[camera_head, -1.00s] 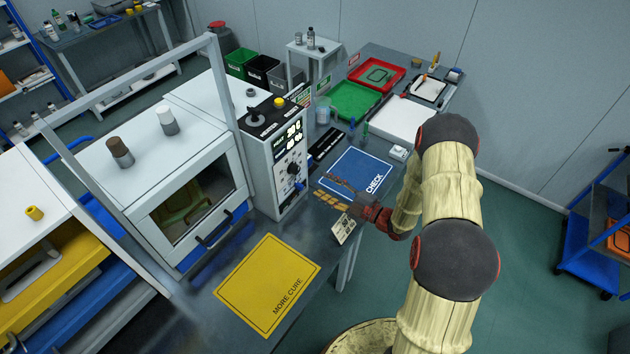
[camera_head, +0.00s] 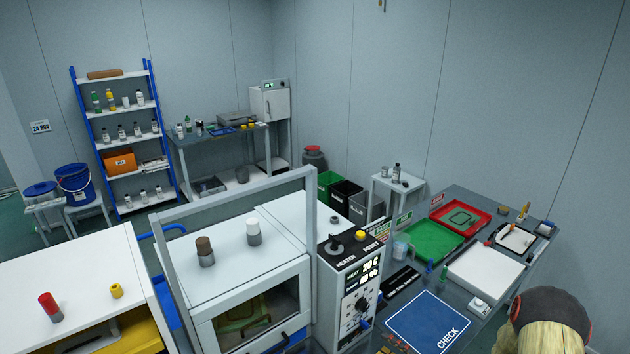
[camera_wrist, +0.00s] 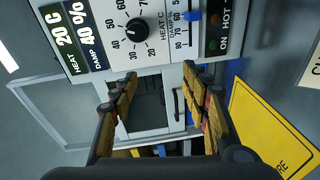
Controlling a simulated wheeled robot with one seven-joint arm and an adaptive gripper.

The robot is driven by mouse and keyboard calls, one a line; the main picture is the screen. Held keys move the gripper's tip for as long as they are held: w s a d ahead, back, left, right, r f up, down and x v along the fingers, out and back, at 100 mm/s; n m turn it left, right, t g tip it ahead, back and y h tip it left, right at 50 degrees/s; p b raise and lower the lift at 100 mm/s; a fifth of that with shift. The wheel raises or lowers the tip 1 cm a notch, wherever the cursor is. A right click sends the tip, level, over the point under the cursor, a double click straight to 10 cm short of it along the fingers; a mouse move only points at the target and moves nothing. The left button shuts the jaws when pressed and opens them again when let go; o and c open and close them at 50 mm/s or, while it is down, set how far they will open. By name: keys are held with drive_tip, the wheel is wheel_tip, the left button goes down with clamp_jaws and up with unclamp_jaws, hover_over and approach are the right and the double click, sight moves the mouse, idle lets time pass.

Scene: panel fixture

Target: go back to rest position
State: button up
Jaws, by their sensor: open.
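My gripper (camera_wrist: 160,98) is open and empty in the wrist view, with its two brown-padded fingers apart. It faces the control panel (camera_wrist: 150,30) of the white cabinet, whose dial and displays fill the top of that view. The panel also shows in the head view (camera_head: 362,292). In the head view only a small part of my gripper shows at the bottom edge, near the blue CHECK mat (camera_head: 425,318). My arm shows at the bottom right, mostly cut off.
The white cabinet (camera_head: 225,272) has a grey frame over it. A green tray (camera_head: 432,242), a red tray (camera_head: 485,218) and a white board (camera_head: 484,274) lie on the right table. A yellow mat (camera_wrist: 262,130) lies at right in the wrist view.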

drive_tip(key=s+a+r+n+g+b, duration=0.1)
drive_tip(key=s+a+n+g, duration=0.25)
drive_tip(key=s+n, duration=0.4)
drive_tip(key=s+a+r+n+g+b, duration=0.15)
drive_tip(key=s+n+g, duration=0.35)
drive_tip(key=n, duration=0.5)
drive_tip(key=s+a+r+n+g, duration=0.1)
drive_tip(key=s+a+n+g, duration=0.2)
drive_tip(key=s+n+g, duration=0.35)
drive_tip(key=s+d+r+n+t+h+b, duration=0.1)
drive_tip(key=s+d+r+n+h+b, duration=0.3)
drive_tip(key=n, duration=0.5)
drive_tip(key=s+d+r+n+t+h+b, duration=0.2)
drive_tip(key=s+d+r+n+h, duration=0.15)
drive_tip(key=n+h, duration=0.4)
drive_tip(key=s+a+r+n+t+b, duration=0.2)
drive_tip(key=r+n+t+b, duration=0.3)
drive_tip(key=r, duration=0.3)
drive_tip(key=shift+a+r+n, duration=0.2)
drive_tip(key=shift+a+n, duration=0.35)
drive_tip(key=shift+a, duration=0.3)
